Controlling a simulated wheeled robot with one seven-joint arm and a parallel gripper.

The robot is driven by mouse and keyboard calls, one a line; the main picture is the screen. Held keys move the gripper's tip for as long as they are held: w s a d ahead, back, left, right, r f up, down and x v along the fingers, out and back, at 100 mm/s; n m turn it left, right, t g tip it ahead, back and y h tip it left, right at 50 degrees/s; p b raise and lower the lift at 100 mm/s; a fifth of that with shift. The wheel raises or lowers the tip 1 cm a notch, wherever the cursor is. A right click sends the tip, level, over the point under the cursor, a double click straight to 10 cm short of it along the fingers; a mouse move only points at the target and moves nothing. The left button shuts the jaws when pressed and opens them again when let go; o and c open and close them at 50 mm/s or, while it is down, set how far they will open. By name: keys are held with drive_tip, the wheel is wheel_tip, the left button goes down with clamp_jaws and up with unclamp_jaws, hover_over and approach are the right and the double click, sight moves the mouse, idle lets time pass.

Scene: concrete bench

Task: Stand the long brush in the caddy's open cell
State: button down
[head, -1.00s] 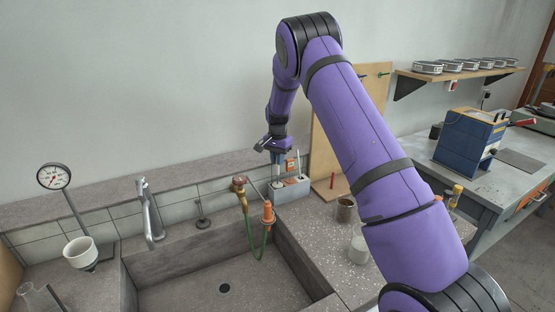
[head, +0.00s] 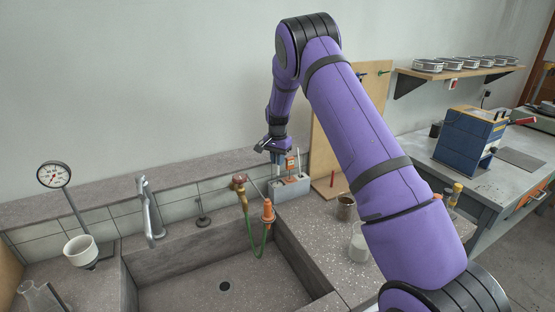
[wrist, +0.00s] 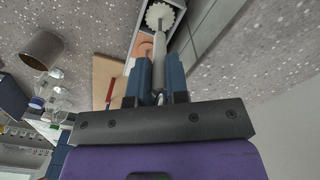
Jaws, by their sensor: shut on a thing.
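The long brush (wrist: 159,48) is in my gripper. In the wrist view its pale handle runs from between the two blue fingers toward a round, scalloped white end. My gripper (wrist: 158,68) is shut on it; in the head view my gripper (head: 277,160) is just above the grey caddy (head: 292,190), at the back right corner of the sink. The caddy also shows in the wrist view (wrist: 137,20), beneath the brush's far end. An orange item (head: 290,166) stands in the caddy. Whether the brush's end is inside the open cell cannot be told.
A tan board (head: 325,150) stands behind and right of the caddy. An orange-handled hose nozzle (head: 267,212) sits in front, at the sink's edge. A brown metal cup (head: 346,207) and a glass beaker (head: 358,243) stand on the right counter.

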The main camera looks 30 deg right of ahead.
drive_tip(key=c, duration=1)
unclamp_jaws()
drive_tip(key=shift+c, duration=0.2)
wheel_tip(320, 180, up, 11)
drive_tip(key=shift+f, duration=0.15)
